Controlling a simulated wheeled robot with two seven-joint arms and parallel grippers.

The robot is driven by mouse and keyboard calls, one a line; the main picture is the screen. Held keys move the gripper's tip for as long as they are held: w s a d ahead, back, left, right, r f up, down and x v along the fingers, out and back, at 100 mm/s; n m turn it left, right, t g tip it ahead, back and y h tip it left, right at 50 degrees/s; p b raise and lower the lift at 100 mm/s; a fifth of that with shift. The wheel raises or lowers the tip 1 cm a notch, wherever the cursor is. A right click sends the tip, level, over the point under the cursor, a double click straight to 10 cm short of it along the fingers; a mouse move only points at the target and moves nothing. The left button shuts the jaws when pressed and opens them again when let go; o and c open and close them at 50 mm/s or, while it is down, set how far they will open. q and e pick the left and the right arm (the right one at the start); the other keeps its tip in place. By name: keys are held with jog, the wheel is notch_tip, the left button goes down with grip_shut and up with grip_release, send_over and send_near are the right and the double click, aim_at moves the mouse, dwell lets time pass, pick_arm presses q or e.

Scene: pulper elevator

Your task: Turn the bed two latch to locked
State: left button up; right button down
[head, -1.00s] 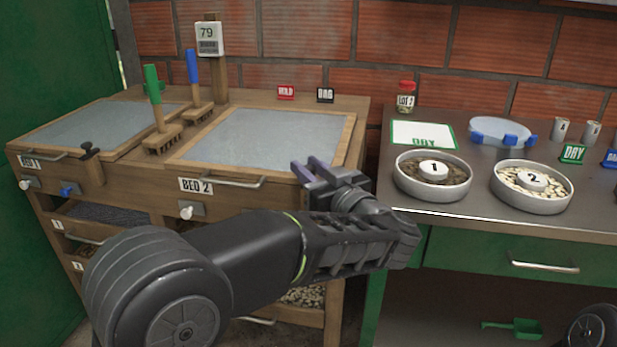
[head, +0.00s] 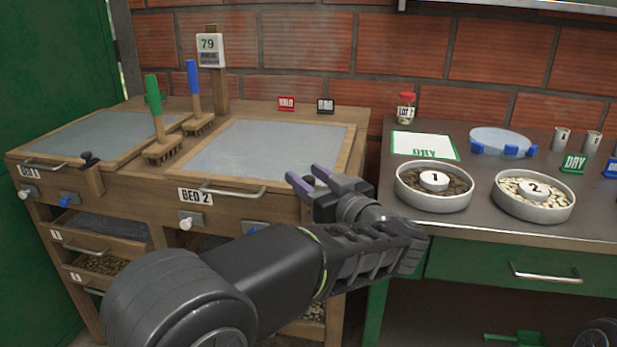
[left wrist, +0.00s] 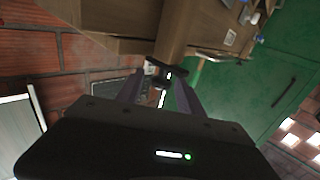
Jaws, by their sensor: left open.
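The bed 2 label (head: 196,196) is on the front of the right-hand wooden bed. A white knob on a grey plate (head: 188,222) sits below it. My left gripper (head: 304,177) is open with nothing seen held, in front of the bed's right end, above and right of both parts. Its fingers (left wrist: 158,78) also show in the left wrist view. My right gripper is out of view.
Bed 2's bar handle (head: 232,190) sticks out left of the gripper. Bed 1, with its own white and blue (head: 68,199) parts, is at left. A steel counter with bean bowls (head: 433,186) is close on the right. Drawers are below the beds.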

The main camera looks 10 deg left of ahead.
pick_arm(q)
jog(key=p+v, duration=0.1)
jog(key=v, duration=0.6)
jog(key=shift+s+d+p, duration=0.25)
jog(key=shift+d+p, duration=0.05)
jog(key=shift+p, duration=0.05)
